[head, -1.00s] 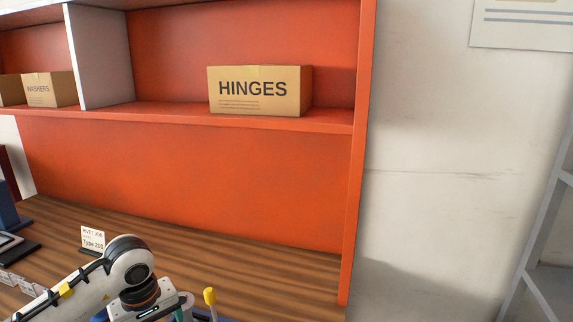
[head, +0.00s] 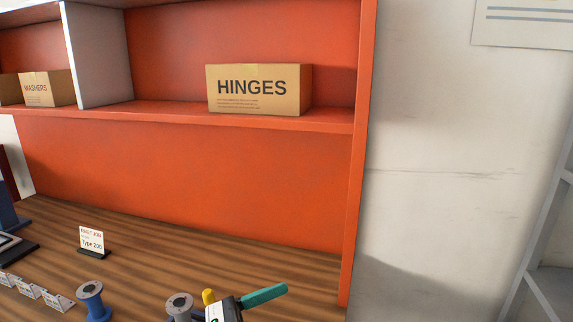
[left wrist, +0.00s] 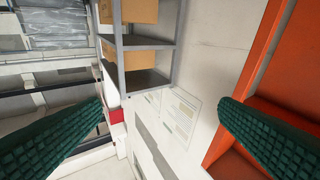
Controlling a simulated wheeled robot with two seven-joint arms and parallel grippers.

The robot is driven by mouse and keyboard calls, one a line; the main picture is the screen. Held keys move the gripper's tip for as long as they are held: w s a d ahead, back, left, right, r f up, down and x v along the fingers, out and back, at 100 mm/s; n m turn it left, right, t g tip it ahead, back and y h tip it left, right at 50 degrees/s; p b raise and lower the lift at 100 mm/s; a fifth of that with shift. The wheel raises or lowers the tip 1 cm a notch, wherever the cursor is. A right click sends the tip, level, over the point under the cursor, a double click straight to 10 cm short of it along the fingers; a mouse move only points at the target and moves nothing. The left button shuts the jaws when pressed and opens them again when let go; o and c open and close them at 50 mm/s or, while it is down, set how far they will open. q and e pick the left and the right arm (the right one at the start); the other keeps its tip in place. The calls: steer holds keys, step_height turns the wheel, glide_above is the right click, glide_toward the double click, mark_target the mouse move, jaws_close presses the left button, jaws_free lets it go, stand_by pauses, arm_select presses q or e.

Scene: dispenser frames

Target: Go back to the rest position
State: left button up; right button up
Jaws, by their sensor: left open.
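My left gripper (head: 263,295) shows at the bottom of the head view as a dark body with one green finger pointing right; the rest is cut off or hidden. In the left wrist view both green fingers of the left gripper (left wrist: 161,101) are wide apart with nothing between them. They face the wall, a poster (left wrist: 181,113) and a grey rack (left wrist: 150,42). My right gripper is in neither view.
On the wooden bench (head: 170,255) stand a blue spool (head: 91,301), a grey spool (head: 179,305), a yellow-topped item (head: 208,296), a Type 200 card (head: 92,240) and small cards (head: 30,289). A HINGES box (head: 258,90) sits on the orange shelf (head: 170,110).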

arm_select(q)
steer(key=w+a+f+n+t+y, duration=0.15)
steer(key=a+n+t+y, duration=0.3)
steer(key=n, duration=0.45)
steer(key=w+a+n+t+y, duration=0.2)
steer(key=a+n+t+y, duration=0.25)
steer(key=n, duration=0.55)
steer(key=w+a+f+n+t+y, duration=0.1)
steer(key=a+n+t+y, duration=0.25)
steer(key=n+t, duration=0.4)
steer(key=s+a+f+n+g+y, duration=0.2)
steer(key=a+f+n+g+y, duration=0.15)
steer(key=f+n, duration=0.35)
steer(key=s+a+f+n+g+y, duration=0.2)
steer(key=a+f+n+g+y, duration=0.1)
steer(key=f+n+g+y, duration=0.25)
steer(key=s+f+n+g+h, duration=0.1)
steer(key=s+f+n+g, duration=0.35)
steer(key=s+f, duration=0.35)
steer(key=s+f+n+g+h, duration=0.1)
steer(key=s+f+n+g, duration=0.4)
steer(key=s, duration=0.5)
step_height(320, 180, down, 28)
steer(key=s+m+g, duration=0.1)
steer(key=s+g, duration=0.1)
steer(key=s+a+f+g, duration=0.1)
steer(key=s+a+f, duration=0.2)
steer(key=s+f, duration=1.2)
steer(key=shift+s+a, duration=0.15)
steer(key=shift+s, duration=0.5)
